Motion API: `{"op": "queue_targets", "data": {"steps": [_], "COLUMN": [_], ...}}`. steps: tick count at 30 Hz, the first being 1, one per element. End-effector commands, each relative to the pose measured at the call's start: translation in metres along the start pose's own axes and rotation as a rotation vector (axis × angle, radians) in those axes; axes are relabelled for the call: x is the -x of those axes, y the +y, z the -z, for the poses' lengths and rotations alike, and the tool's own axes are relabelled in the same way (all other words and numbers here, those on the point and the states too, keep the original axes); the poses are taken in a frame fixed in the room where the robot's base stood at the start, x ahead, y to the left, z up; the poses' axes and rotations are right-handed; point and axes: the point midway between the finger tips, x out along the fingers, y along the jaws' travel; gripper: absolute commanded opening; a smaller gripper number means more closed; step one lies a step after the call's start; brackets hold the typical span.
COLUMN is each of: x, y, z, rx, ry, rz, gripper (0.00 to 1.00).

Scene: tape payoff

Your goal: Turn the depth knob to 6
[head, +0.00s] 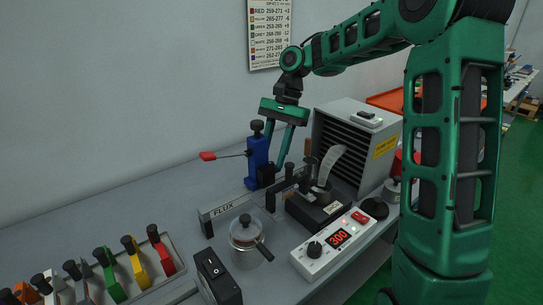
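A blue upright tool (258,160) stands on the bench with a black knob (257,126) on its top and a red-tipped lever (208,156) reaching left. No number or scale can be read on it, and I cannot tell for sure that this is the depth knob. My gripper (276,152) points down just right of and behind the blue tool. Its two green fingers are apart, with nothing visible between them. The left fingertip is hidden behind the blue tool, and I cannot tell whether the fingers touch anything.
A white control box (334,243) shows red 300 beside another black knob (314,249). A grey slatted unit (352,150) stands right of my gripper. Bare bench lies at left.

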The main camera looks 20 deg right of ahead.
Motion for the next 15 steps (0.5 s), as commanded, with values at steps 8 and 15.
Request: {"op": "queue_targets", "data": {"steps": [8, 15], "x": [0.01, 0.044], "y": [0.0, 0.0], "z": [0.001, 0.002], "rx": [-0.002, -0.002], "ry": [-0.002, -0.001], "rz": [-0.001, 0.0], "gripper": [0.33, 0.33]}}
